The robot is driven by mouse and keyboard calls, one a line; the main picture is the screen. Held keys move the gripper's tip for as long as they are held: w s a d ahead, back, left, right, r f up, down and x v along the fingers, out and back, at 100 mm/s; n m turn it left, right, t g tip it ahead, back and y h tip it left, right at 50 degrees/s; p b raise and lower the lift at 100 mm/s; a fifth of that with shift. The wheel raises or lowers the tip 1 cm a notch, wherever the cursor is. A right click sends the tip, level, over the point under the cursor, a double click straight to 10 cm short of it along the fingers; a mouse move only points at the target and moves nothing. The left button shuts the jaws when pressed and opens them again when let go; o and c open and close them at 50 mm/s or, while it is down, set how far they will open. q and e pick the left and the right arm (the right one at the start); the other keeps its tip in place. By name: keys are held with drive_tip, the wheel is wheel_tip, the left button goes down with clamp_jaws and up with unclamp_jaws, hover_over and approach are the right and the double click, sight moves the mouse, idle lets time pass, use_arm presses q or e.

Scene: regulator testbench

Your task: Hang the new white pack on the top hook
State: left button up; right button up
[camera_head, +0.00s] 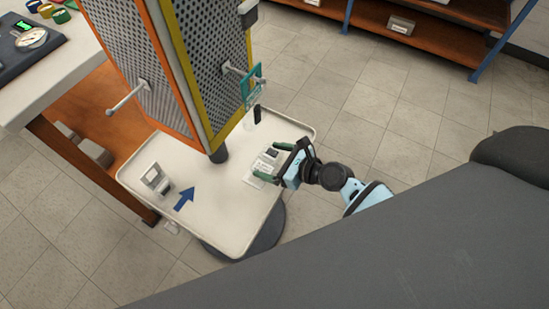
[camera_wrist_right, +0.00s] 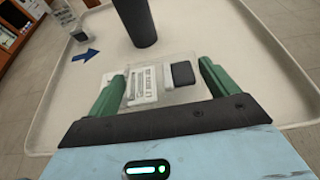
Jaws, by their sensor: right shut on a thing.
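The white pack (camera_head: 265,164) is a flat clear pouch with a printed white label and a dark part inside. It also shows in the right wrist view (camera_wrist_right: 146,84), between the green fingers. My right gripper (camera_head: 272,161) is shut on it, low over the tray; I cannot tell whether the pack touches the tray. Two hooks stick out from the perforated stand: one on the left face (camera_head: 126,98), bare, and one on the right face (camera_head: 234,69), with a teal-framed pack (camera_head: 252,88) at its end. My left gripper is out of view.
The stand's dark post (camera_wrist_right: 137,20) rises from the white tray (camera_head: 225,236), close ahead of my right gripper. A small grey-white pack (camera_head: 156,179) and a blue arrow (camera_head: 185,199) are at the tray's left. A workbench (camera_head: 62,85) stands at left.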

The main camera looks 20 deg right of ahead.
sight(281, 159)
drive_tip(key=shift+w+d+f+b, duration=0.15)
drive_tip(key=shift+w+d+b, duration=0.25)
drive_tip(key=shift+w, duration=0.2)
drive_tip(key=shift+w+d+f+b, duration=0.15)
drive_tip(key=shift+w+d+b, duration=0.1)
drive_tip(key=shift+w+d, duration=0.3)
drive_tip(key=shift+s+a+f+b, duration=0.15)
drive_tip(key=shift+f+b, duration=0.2)
drive_tip(key=shift+f, duration=1)
drive_tip(key=shift+f+b, duration=0.1)
drive_tip(key=shift+b, duration=0.2)
drive_tip(key=shift+f, duration=0.1)
drive_tip(key=o, duration=0.8)
